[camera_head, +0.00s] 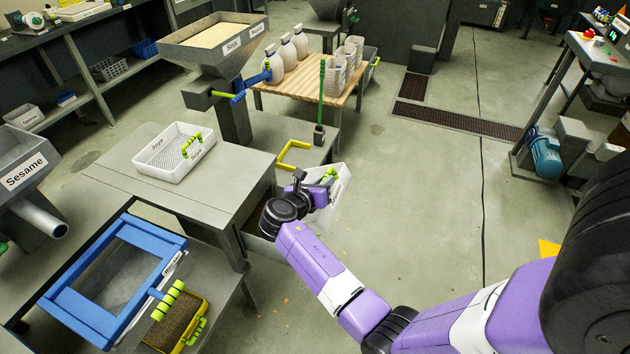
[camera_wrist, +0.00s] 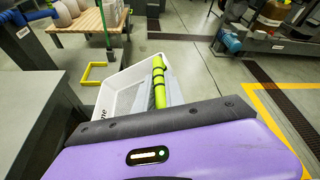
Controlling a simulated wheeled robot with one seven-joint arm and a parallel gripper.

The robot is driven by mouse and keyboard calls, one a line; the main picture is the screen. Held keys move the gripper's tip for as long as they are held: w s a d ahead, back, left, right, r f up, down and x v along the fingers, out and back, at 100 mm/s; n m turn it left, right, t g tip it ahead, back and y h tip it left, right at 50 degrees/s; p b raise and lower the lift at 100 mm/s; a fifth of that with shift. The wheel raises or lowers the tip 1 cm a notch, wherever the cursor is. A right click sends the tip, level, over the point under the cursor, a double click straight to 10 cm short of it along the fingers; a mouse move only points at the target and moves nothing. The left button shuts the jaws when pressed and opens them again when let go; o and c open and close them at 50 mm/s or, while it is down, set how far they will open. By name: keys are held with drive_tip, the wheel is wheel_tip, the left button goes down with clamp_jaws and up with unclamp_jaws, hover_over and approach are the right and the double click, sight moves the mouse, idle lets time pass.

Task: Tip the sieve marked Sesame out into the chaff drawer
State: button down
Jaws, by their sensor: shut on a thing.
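My gripper (camera_head: 318,186) is shut on the lime-green handle (camera_wrist: 158,82) of a white sieve (camera_head: 340,193). The sieve hangs steeply tilted beside the grey bench. In the wrist view its white wall (camera_wrist: 117,88) carries a label of which only "me" is readable. Its inside is mostly hidden, so I cannot tell whether anything is in it. A dark opening with brown inside (camera_head: 262,222) shows low at the bench, left of and partly behind my gripper. No label shows there, so I cannot tell whether it is the chaff drawer.
A white sieve marked Soya (camera_head: 174,152) lies on the grey bench (camera_head: 125,185). A yellow bar handle (camera_head: 293,153) stands behind my gripper. A blue frame (camera_head: 112,278) and a yellow-rimmed tray of brown material (camera_head: 172,328) are at lower left.

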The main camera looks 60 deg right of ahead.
drive_tip(key=shift+s+f+m+b, duration=0.25)
drive_tip(key=shift+s+f+b, duration=0.05)
drive_tip(key=shift+s+b, duration=0.2)
drive_tip(key=shift+s+f+m+b, duration=0.25)
drive_tip(key=shift+s+b, duration=0.1)
drive_tip(key=shift+s, duration=0.15)
drive_tip(key=shift+s+d+f+m+t, duration=0.1)
drive_tip(key=shift+s+f+m+t, duration=0.2)
drive_tip(key=shift+t, duration=0.1)
drive_tip(key=shift+s+d+f+m+t+b, duration=0.1)
drive_tip(key=shift+s+f+m+t+b, duration=0.35)
drive_tip(key=shift+s+f+m, duration=0.25)
drive_tip(key=shift+s+f+m+t+b, duration=0.35)
drive_tip(key=shift+s+f+m+t, duration=0.1)
drive_tip(key=shift+f+m+t, duration=0.25)
